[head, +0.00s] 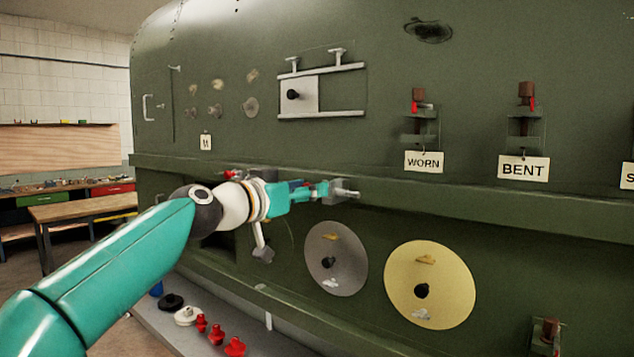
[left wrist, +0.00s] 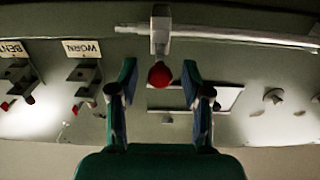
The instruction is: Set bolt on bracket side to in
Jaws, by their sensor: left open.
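My left gripper (head: 320,191) is open beside the green fuselage wall, at the long ledge below the window. In the left wrist view, which is upside down, a red ball knob (left wrist: 160,75) on a grey block (left wrist: 160,30) lies between or just beyond its fingers; contact cannot be told. The WORN bracket (head: 420,125) and the BENT bracket (head: 524,125) each carry a red part at the top. A third tag starting with S (head: 627,176) is cut off at the right edge. Which bolt is the bracket side one is unclear. My right gripper is out of view.
A window with a sliding plate (head: 303,106) and rails sits above the gripper. A grey disc (head: 336,258) and a yellow disc (head: 430,285) are below the ledge (head: 470,205). Red plugs (head: 217,334) lie on a low shelf. A workbench (head: 85,207) stands at the far left.

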